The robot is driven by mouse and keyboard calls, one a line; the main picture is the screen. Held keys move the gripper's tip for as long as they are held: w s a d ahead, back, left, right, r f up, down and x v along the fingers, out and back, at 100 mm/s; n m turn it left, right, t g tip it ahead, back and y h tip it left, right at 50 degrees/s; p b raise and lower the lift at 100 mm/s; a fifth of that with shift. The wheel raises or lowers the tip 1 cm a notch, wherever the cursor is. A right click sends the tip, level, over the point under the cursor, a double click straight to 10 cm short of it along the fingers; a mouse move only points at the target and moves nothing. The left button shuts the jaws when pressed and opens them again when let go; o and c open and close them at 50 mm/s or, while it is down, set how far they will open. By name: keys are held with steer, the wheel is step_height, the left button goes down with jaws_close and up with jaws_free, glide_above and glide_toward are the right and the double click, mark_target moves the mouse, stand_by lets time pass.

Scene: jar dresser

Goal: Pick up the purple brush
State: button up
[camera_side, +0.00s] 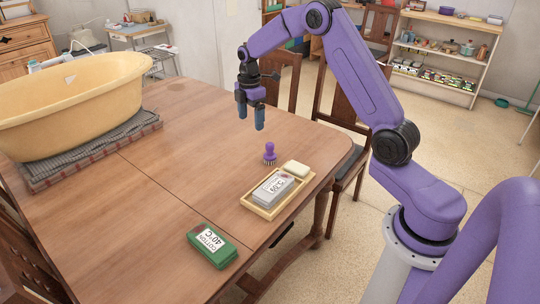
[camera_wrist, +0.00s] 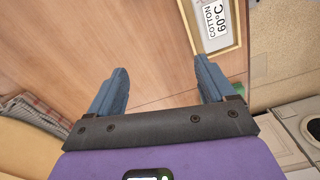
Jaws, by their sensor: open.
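The purple brush (camera_side: 270,153) stands upright on the wooden table in the side view, bristles down, just behind the wooden tray. It does not show clearly in the wrist view. My gripper (camera_side: 250,118) is above the table, behind and a little left of the brush in the side view, apart from it. Its blue fingers are spread with nothing between them; they also show in the wrist view (camera_wrist: 162,85) over bare table.
A wooden tray (camera_side: 247,204) holds a grey box labelled 60°C (camera_side: 272,186). A cream block (camera_side: 296,168) lies at its far end. A green box (camera_side: 212,245) lies nearer. The table (camera_side: 150,165) is clear between.

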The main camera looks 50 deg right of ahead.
glide_above(269, 143)
step_height(269, 143, down, 4)
steer(key=shift+n, duration=0.3)
step_height(269, 143, down, 12)
steer(key=shift+d+f, duration=0.1)
steer(key=shift+f, duration=0.15)
steer(key=shift+s+f, duration=0.2)
steer(key=shift+f, duration=2.4)
steer(key=c, duration=1.1)
